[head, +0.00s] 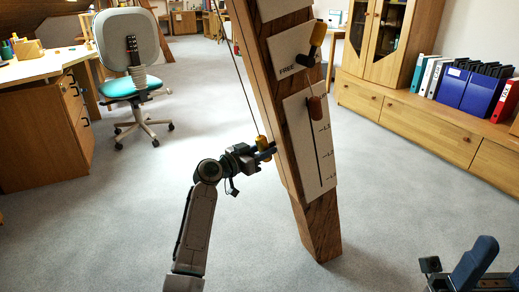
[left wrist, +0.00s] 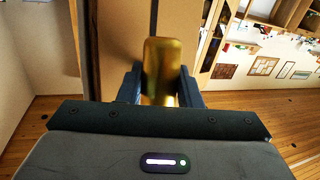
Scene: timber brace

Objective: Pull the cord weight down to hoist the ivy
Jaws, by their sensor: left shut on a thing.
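The cord weight (head: 261,142) is a small yellow-brass cylinder hanging on a thin cord (head: 241,82) beside the timber brace (head: 318,228). My left gripper (head: 268,151) is shut on it. In the left wrist view the brass weight (left wrist: 162,68) stands upright between the two dark fingers (left wrist: 160,88). On the brace, a scale plate (head: 301,150) has a slot with level marks and a brown knob (head: 316,107) near its top. My right gripper (head: 494,266) is open, empty and partly cut off at the lower right. No ivy shows.
A desk (head: 45,70) and a turquoise-seated chair (head: 135,85) stand at the left. A low wooden cabinet (head: 425,118) with binders (head: 468,88) runs along the right. The grey carpet (head: 110,225) around the brace is clear.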

